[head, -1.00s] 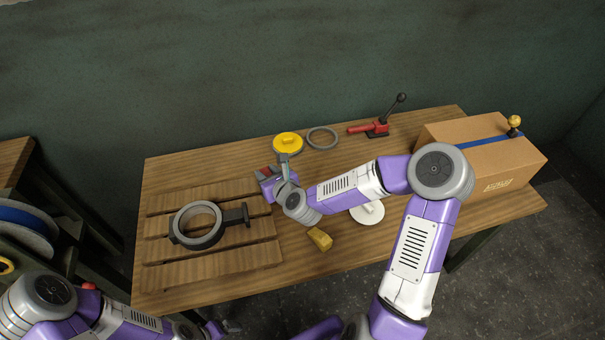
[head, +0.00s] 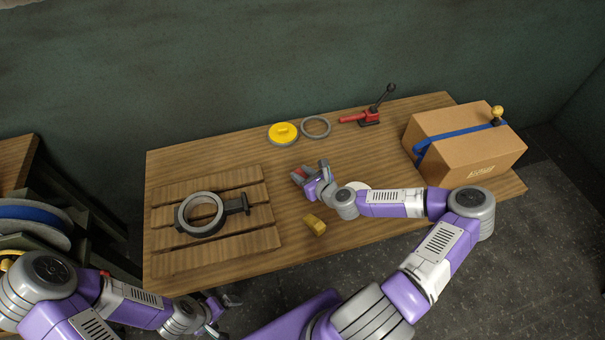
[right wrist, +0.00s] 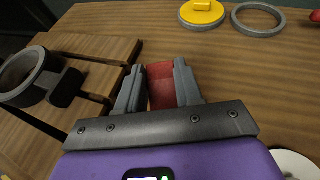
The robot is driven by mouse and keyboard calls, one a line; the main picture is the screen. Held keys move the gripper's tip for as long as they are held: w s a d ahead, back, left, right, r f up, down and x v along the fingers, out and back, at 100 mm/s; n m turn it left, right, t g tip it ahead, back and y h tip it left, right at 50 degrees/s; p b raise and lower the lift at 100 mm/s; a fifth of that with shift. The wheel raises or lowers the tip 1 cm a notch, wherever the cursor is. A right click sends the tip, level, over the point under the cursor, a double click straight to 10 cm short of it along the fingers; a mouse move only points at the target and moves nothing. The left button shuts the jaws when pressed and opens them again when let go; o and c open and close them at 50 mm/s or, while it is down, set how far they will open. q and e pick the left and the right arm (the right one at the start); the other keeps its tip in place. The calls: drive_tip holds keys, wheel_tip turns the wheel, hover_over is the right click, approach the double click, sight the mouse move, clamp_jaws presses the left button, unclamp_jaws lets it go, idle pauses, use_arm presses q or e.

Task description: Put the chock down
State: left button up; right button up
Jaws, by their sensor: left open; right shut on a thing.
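The chock is a red block (right wrist: 161,86) between the fingers of my right gripper (right wrist: 160,82) in the right wrist view. In the head view my right gripper (head: 311,172) is over the middle of the table, right of the slatted wooden pallet, and a little red of the chock (head: 298,173) shows. I cannot tell whether the chock touches the table. My left gripper (head: 224,309) is open and empty, low in front of the table's near edge.
The pallet (head: 257,186) bears a grey ring-shaped casting (head: 204,214). A yellow block (head: 314,225) lies near my right gripper; a white disc (head: 358,185) is partly hidden by my arm. A yellow-topped disc (head: 283,132), grey ring (head: 316,127), red clamp (head: 368,117) and carton (head: 461,132) stand behind.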

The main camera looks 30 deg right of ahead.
wheel_tip(320, 180, down, 5)
drive_tip(key=b, duration=0.3)
drive_tip(key=shift+f+b, duration=0.1)
drive_tip(key=shift+b, duration=0.2)
drive_tip(key=shift+f+b, duration=0.35)
drive_tip(key=shift+f, duration=0.25)
drive_tip(key=shift+f, duration=0.3)
drive_tip(key=o, duration=1.1)
drive_tip(key=shift+o, duration=0.2)
drive_tip(key=shift+s, duration=0.1)
drive_tip(key=p+v, duration=0.1)
drive_tip(key=v, duration=0.6)
drive_tip(key=shift+s+r, duration=0.2)
